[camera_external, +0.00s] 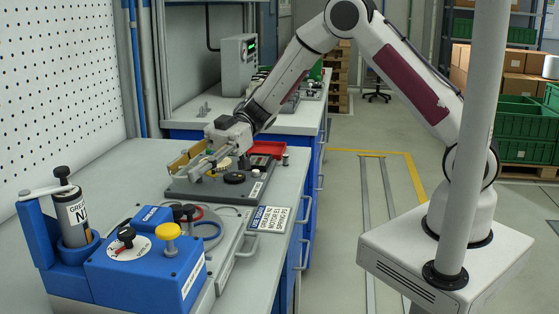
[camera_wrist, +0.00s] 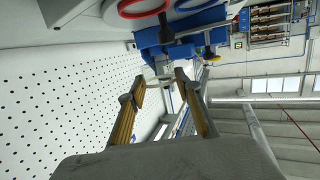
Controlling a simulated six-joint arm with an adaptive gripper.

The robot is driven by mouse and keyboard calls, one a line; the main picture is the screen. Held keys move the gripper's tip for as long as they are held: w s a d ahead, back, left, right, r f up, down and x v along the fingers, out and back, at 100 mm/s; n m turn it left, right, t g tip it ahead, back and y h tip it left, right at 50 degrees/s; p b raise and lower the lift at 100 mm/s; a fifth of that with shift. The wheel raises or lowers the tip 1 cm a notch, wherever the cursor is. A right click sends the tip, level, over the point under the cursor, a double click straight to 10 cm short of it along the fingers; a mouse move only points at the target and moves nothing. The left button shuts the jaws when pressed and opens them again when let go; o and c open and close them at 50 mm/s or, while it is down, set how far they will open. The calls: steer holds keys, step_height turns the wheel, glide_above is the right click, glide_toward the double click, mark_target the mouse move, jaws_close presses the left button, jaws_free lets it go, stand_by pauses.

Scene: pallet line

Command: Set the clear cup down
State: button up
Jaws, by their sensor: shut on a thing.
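My gripper (camera_external: 190,162) is low over the bench at the left end of my arm, beside the dark grey fixture plate. Its two tan-padded fingers also show in the wrist view (camera_wrist: 160,84), with a gap between them. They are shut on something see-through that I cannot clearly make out. The clear cup's outline is not distinct in either view. I cannot tell whether it touches any surface below.
The dark fixture plate (camera_external: 213,190) carries a black disc (camera_external: 234,178) and a red tray (camera_external: 267,149). A blue unit (camera_external: 145,262) with a yellow knob (camera_external: 167,231) and a grease cartridge (camera_external: 73,212) stands nearer. A perforated wall (camera_external: 60,80) borders the bench.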

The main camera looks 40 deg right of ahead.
steer(key=shift+f, duration=1.25)
steer(key=shift+f, duration=0.1)
steer(key=shift+f, duration=2.2)
steer(key=shift+f, duration=0.25)
steer(key=o, duration=0.8)
steer(key=shift+r, duration=0.1)
steer(key=shift+v, duration=3.9)
steer(key=shift+w, duration=0.25)
